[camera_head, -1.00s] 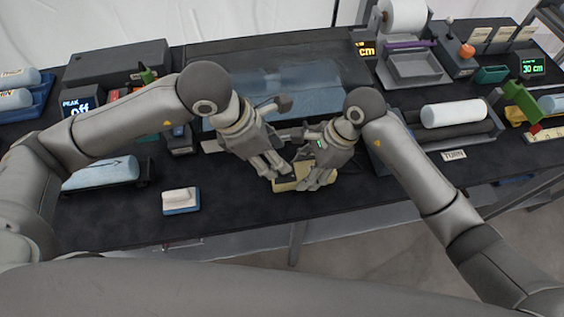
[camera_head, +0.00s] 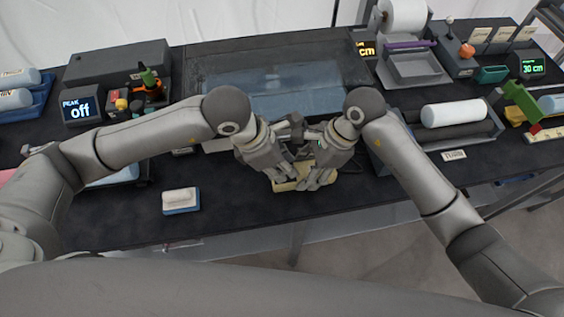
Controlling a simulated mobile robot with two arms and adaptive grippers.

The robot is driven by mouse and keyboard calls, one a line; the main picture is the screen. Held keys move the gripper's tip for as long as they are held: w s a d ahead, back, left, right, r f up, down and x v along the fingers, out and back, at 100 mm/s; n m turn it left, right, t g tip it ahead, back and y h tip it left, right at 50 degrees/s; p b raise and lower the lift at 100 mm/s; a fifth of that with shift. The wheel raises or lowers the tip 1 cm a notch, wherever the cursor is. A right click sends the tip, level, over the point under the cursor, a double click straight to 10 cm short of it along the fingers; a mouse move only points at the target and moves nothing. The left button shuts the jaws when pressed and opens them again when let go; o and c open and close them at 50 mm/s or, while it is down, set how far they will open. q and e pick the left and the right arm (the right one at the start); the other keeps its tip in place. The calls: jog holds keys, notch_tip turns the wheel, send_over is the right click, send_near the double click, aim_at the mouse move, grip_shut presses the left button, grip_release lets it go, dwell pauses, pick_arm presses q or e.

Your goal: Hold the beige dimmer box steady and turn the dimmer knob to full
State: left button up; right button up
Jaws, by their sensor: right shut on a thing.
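The beige dimmer box (camera_head: 287,187) sits on the dark table near its front edge, mostly covered by my two grippers. My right gripper (camera_head: 317,181) is shut on the right part of the box. My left gripper (camera_head: 288,178) is pointing down over the left part of the box, close beside the right one. Its fingertips overlap the box in the picture, and I cannot tell whether they are open or touching. The dimmer knob is hidden behind the grippers. A display (camera_head: 81,109) at the left reads "PEAK off".
A white block on a blue base (camera_head: 181,200) lies left of the box. A clear bluish sheet (camera_head: 285,90) lies behind the grippers. A white roller (camera_head: 453,113) with a "TURN" label (camera_head: 454,156) is at the right. The table front left of the box is mostly clear.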

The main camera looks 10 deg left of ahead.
pick_arm(q)
grip_shut()
jog(key=shift+m, duration=0.4)
jog(key=m+g, duration=0.1)
jog(key=m, duration=0.2)
jog(key=shift+w+m+g, duration=0.15)
jog(key=shift+m+g, duration=0.15)
jog(key=shift+w+m+g, duration=0.1)
jog(key=shift+m+g, duration=0.8)
jog(key=shift+m, duration=1.4)
jog(key=o, duration=0.8)
grip_release()
jog(key=shift+o, duration=0.2)
